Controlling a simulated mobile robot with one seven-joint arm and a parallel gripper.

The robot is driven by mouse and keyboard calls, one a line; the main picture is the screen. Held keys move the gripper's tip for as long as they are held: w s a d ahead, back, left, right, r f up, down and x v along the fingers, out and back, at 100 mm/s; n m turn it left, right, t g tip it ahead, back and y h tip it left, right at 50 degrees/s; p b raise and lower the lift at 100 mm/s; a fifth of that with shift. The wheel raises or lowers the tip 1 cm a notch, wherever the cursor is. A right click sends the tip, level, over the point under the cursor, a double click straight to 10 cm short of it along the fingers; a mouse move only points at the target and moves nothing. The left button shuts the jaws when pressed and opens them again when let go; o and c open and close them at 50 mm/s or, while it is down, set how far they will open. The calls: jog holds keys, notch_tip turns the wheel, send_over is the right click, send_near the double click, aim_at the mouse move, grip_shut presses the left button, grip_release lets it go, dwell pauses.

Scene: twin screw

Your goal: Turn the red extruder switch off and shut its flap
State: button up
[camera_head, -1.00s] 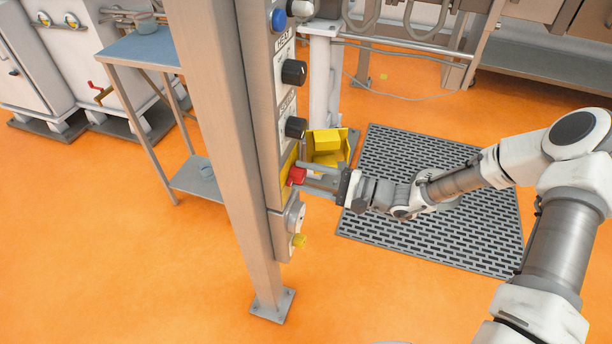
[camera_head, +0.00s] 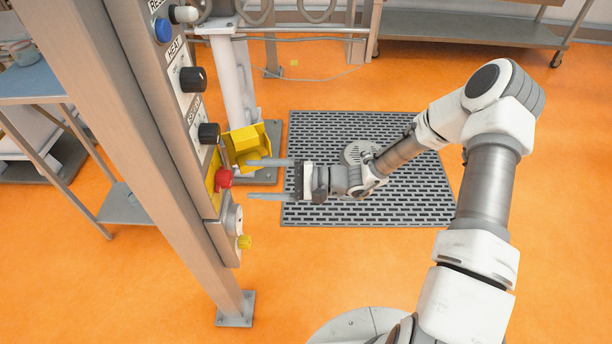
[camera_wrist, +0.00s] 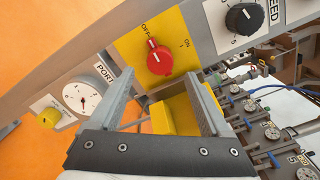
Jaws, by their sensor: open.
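The red switch (camera_head: 223,179) sits on a yellow plate (camera_wrist: 128,46) on the panel post. In the wrist view, the red knob (camera_wrist: 159,61) has a pale mark that appears to point up-left, toward the OFF label. The yellow flap (camera_head: 259,149) stands open as a box-like cover, out from the panel beside the switch. In the wrist view, the flap (camera_wrist: 177,116) shows between and beyond my fingers. My gripper (camera_head: 249,179) is open and empty, to the right of the switch, with its fingertips apart from the knob.
Black HEAT (camera_head: 193,79) and SPEED (camera_head: 209,133) knobs are above the switch. A dial (camera_head: 234,220) and yellow knob (camera_head: 244,242) are below it. A white column (camera_head: 232,90) stands behind the flap. Open floor and a grey mat (camera_head: 300,130) lie to the right.

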jog(key=s+d+p, duration=0.1)
jog(key=d, duration=1)
jog(key=shift+d, duration=0.2)
